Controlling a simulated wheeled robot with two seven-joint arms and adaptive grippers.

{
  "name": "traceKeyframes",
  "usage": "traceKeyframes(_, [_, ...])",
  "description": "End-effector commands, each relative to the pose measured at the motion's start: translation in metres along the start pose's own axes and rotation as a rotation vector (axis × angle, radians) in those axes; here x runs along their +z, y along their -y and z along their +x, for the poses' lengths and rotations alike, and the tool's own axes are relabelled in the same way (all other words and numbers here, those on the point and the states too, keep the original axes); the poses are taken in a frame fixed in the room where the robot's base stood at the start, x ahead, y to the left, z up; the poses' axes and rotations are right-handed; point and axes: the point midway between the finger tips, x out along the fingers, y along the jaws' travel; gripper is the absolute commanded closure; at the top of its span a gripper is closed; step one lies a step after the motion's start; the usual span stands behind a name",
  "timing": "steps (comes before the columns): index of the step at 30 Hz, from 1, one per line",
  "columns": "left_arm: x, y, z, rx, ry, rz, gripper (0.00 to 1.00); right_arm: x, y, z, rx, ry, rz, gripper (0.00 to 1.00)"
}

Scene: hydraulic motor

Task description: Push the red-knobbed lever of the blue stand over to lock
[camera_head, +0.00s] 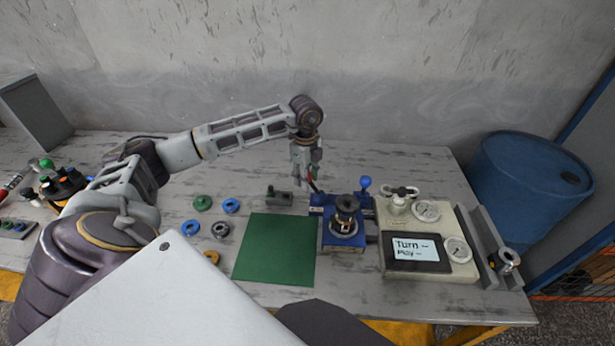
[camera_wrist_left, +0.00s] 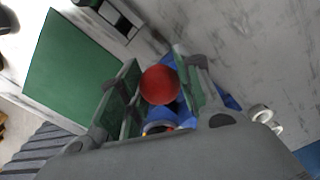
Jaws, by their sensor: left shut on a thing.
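The blue stand (camera_head: 343,246) sits on the table right of the green mat, with a dark round motor part (camera_head: 346,212) on it. The lever's red knob (camera_wrist_left: 160,84) shows between the two fingers of my left gripper (camera_wrist_left: 158,92) in the left wrist view. In the head view my left gripper (camera_head: 314,182) points down at the stand's back left corner, shut on the red knob, which is mostly hidden there. The lever's lower end is hard to make out. A blue knob (camera_head: 365,182) stands up at the stand's back right. My right gripper is out of view.
The green mat (camera_head: 275,248) lies left of the stand, clear. Several blue, green and grey rings lie further left. A beige panel (camera_head: 430,275) with gauges and a screen stands close on the right.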

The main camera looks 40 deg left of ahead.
Motion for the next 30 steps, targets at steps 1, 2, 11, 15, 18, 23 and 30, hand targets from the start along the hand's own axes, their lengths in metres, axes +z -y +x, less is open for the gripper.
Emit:
traceKeyframes(1, [0.0023,-0.001,0.0014,0.002,0.003,-0.002,0.79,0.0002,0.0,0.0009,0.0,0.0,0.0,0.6])
traceKeyframes(2, [0.003,-0.0013,0.0018,0.002,0.003,-0.002,0.79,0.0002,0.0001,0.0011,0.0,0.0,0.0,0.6])
traceKeyframes(11, [0.0074,-0.0038,0.0042,0.002,0.003,-0.002,0.79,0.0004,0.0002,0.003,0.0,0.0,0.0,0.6])
traceKeyframes(15, [0.0076,-0.004,0.0044,0.002,0.003,-0.002,0.79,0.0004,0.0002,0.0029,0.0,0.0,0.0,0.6])
traceKeyframes(18, [0.0077,-0.0041,0.0044,0.002,0.004,-0.002,0.79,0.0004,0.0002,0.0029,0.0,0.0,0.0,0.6])
traceKeyframes(23, [0.0077,-0.0042,0.0046,0.003,0.004,-0.002,0.79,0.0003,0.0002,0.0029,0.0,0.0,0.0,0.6])
traceKeyframes(30, [0.0076,-0.0043,0.0048,0.003,0.004,-0.002,0.57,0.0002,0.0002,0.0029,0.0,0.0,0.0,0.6])
